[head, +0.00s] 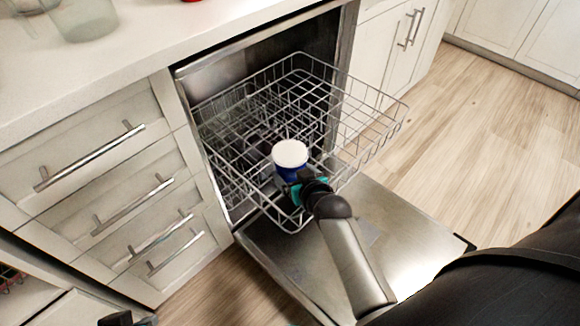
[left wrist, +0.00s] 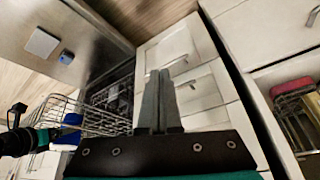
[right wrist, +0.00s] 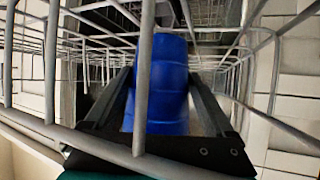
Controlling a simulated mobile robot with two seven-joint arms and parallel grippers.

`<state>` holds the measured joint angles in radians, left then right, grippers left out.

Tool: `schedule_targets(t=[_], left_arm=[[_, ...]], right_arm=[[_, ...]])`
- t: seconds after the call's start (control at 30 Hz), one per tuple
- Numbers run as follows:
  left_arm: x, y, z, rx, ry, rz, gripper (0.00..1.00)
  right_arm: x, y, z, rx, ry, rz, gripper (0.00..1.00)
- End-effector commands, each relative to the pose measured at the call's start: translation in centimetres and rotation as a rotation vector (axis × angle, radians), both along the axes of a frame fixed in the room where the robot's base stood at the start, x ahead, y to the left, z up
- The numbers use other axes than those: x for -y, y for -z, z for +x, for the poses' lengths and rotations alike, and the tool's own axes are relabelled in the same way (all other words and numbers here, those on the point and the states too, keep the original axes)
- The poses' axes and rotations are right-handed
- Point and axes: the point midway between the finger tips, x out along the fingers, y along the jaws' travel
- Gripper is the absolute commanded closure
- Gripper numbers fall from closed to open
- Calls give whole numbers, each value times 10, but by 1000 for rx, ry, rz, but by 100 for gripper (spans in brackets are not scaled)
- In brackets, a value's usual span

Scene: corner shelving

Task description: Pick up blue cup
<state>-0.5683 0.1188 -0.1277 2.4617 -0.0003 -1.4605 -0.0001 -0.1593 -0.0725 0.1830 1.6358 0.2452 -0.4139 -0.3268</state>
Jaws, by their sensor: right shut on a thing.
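The blue cup (head: 291,172) has a pale round top and is at the front of the dishwasher's pulled-out wire rack (head: 352,88). My right gripper (right wrist: 160,82) is shut on the cup, one dark finger on each side of it. A rack wire crosses in front of the cup in the right wrist view. I cannot tell whether the cup's base touches the rack. The cup (left wrist: 70,127) also shows at the left edge of the left wrist view, beside my right arm. My left gripper (left wrist: 159,74) has its fingers together with nothing between them, away from the rack.
The dishwasher door (head: 270,262) lies open under the rack. Drawers with bar handles (head: 90,157) stand to the left, below a pale counter (head: 130,50) with a glass (head: 88,18) on it. Wooden floor (head: 475,130) is clear on the right.

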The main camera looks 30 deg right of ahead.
Motion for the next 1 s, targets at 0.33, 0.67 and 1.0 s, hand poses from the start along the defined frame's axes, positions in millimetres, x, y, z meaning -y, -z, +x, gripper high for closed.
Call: schedule_targets(t=[0.33,0.67,1.0], left_arm=[[0,0,0,-1,0,0,100],[0,0,0,-2,0,-1,100],[2,18,4,-23,3,0,100]], right_arm=[[0,0,0,1,0,0,72],[0,-3,0,1,0,0,72],[0,-16,0,2,0,1,72]])
